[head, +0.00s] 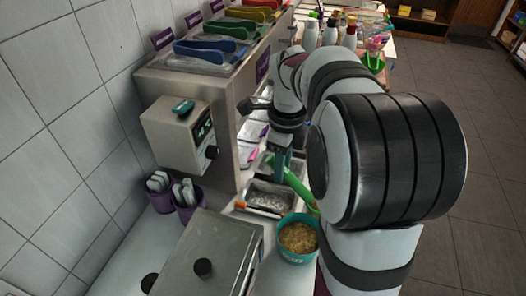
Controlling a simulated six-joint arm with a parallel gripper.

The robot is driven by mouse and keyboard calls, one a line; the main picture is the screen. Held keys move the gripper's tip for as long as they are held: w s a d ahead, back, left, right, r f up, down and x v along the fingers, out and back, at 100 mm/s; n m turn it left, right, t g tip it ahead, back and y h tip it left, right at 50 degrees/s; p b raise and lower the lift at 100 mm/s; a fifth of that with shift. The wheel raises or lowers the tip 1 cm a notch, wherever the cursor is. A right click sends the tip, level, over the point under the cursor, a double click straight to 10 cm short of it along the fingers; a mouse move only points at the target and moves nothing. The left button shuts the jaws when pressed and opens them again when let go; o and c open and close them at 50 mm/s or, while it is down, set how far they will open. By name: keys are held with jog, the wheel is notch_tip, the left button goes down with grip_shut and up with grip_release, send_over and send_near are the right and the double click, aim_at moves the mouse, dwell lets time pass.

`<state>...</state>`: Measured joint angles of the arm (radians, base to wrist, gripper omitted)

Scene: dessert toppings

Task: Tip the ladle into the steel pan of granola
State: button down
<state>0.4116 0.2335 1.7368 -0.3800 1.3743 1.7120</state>
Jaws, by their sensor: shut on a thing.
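My gripper (280,165) is over the steel pans, shut on a bright green ladle (299,186). The ladle slants down to the right from the fingers, and its lower end is partly hidden behind my arm. A steel pan (247,206) with pale greyish bits in it lies just below and left of the ladle. I cannot tell whether those bits are granola, or whether the ladle touches the pan or holds anything.
A teal bowl (283,252) of golden-brown flakes stands in front of the pan. A lidded steel box (215,250) is at front left. A steel shelf (190,76) with coloured tongs rises behind. Purple cups (187,208) stand by the wall. My arm fills the right side.

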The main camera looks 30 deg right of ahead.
jog(key=w+d+f+m, duration=0.2)
jog(key=w+d+f, duration=0.1)
jog(key=d, duration=0.5)
jog(key=w+d+f+m, duration=0.2)
jog(key=w+d+f, duration=0.1)
jog(key=d, duration=0.4)
jog(key=shift+f, duration=2.6)
jog(key=s+d+t+y, duration=0.2)
jog(key=s+t, duration=0.6)
jog(key=t, duration=0.1)
jog(key=s+d+f+t+y, duration=0.1)
jog(key=s+d+t+y, duration=0.2)
jog(key=s+t, duration=0.6)
jog(key=shift+s+f+t, duration=0.2)
jog(key=shift+f+t, duration=0.05)
jog(key=shift+t, duration=0.45)
jog(key=shift+w, duration=0.1)
